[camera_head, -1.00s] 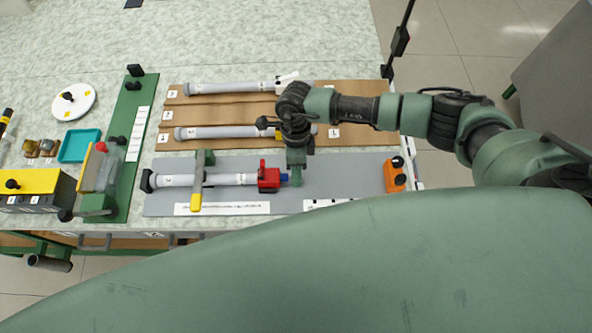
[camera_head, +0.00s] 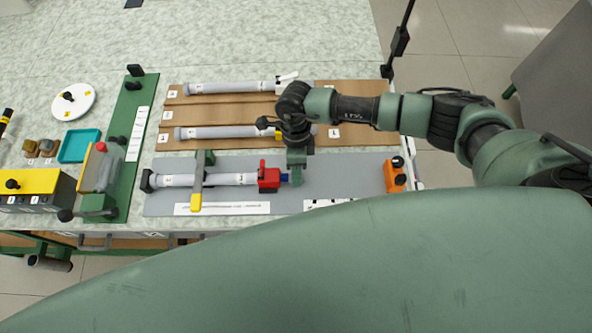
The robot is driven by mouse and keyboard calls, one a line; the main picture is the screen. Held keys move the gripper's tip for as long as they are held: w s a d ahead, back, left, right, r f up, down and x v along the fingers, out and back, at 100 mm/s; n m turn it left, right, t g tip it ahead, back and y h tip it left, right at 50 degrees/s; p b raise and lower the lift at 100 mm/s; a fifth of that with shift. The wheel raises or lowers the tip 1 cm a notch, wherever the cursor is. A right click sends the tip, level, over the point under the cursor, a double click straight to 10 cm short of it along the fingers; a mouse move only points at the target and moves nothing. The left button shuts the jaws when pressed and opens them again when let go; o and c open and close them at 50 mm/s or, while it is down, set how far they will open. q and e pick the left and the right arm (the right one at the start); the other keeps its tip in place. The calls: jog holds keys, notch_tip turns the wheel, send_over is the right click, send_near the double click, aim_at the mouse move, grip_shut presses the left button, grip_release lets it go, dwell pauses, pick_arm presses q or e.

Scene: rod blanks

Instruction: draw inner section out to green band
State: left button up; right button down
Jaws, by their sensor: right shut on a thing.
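A white rod (camera_head: 229,180) lies level on the grey fixture board (camera_head: 340,170), under a green clamp with a yellow end (camera_head: 197,200). A red collar (camera_head: 269,179) sits at its right end. A short blue piece (camera_head: 284,177) shows just right of the collar. My right gripper (camera_head: 296,178) points down at this blue end and is shut on the inner section; the fingers hide most of the grip. No green band can be made out. My left gripper is not in view.
Two more rods (camera_head: 230,87) (camera_head: 225,132) lie on brown boards behind. An orange block (camera_head: 394,177) stands at the grey board's right end, with free board between it and my right gripper.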

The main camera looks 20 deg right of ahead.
jog(key=s+d, duration=0.2)
jog(key=d, duration=0.5)
jog(key=s+d+b, duration=0.1)
jog(key=s+d, duration=0.1)
jog(key=d, duration=0.5)
jog(key=s+d+b, duration=0.1)
jog(key=s+d, duration=0.1)
jog(key=d, duration=0.5)
jog(key=c, duration=1.1)
grip_release()
jog(key=shift+b+v, duration=1.15)
jog(key=shift+v, duration=2.8)
